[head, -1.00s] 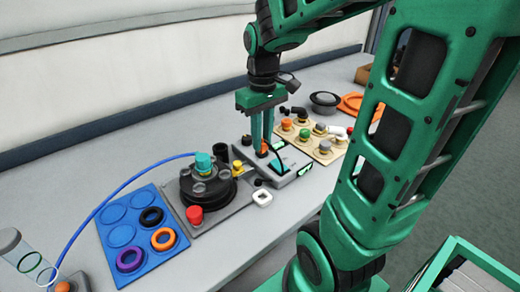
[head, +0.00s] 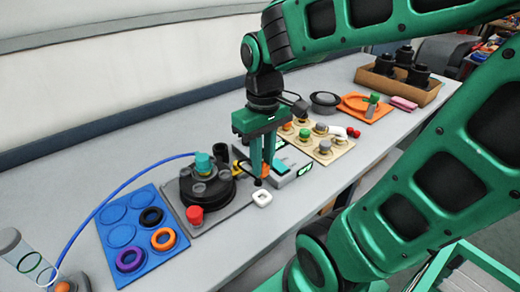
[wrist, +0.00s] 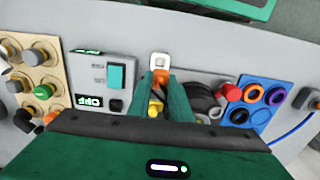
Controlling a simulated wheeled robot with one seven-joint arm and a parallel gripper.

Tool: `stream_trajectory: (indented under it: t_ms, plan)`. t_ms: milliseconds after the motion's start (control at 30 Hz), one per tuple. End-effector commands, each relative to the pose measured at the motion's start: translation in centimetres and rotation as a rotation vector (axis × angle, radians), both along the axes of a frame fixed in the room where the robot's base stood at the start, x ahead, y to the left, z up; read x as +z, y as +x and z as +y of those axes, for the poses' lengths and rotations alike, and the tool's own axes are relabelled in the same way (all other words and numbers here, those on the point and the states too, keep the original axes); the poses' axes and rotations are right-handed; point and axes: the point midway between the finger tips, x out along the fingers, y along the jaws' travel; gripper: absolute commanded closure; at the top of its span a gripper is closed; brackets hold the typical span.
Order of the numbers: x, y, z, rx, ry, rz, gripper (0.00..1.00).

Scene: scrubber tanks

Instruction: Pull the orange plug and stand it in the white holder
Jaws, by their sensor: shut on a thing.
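My gripper (head: 263,176) is shut on the orange plug (head: 265,170), which shows between the fingertips. In the wrist view the orange plug (wrist: 161,77) also sits between the green fingers, just below the white holder in the picture. The white holder (head: 262,198) is a small square block with a dark opening, on the grey bench just in front of the fingertips. It also shows in the wrist view (wrist: 159,61). The plug's lower end and its height above the bench are hard to tell.
A grey box with a green switch (wrist: 116,76) and a display reading OFF (wrist: 90,102) stands beside the gripper. A black round assembly (head: 207,185) with a red knob (head: 195,215) is to the left. A blue tray (head: 120,248) holds coloured rings. A beige board (head: 322,150) carries several knobs.

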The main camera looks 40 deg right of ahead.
Motion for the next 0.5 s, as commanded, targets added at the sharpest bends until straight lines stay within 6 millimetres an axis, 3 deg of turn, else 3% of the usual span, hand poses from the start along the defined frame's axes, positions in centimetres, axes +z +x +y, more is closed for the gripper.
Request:
stream_trajectory:
  t_ms: [267,500]
  plan:
    - [0.0,0.1,0.0,0.000,0.000,0.000,1.00]
    - [-1.4,0.0,0.0,0.000,0.000,0.002,1.00]
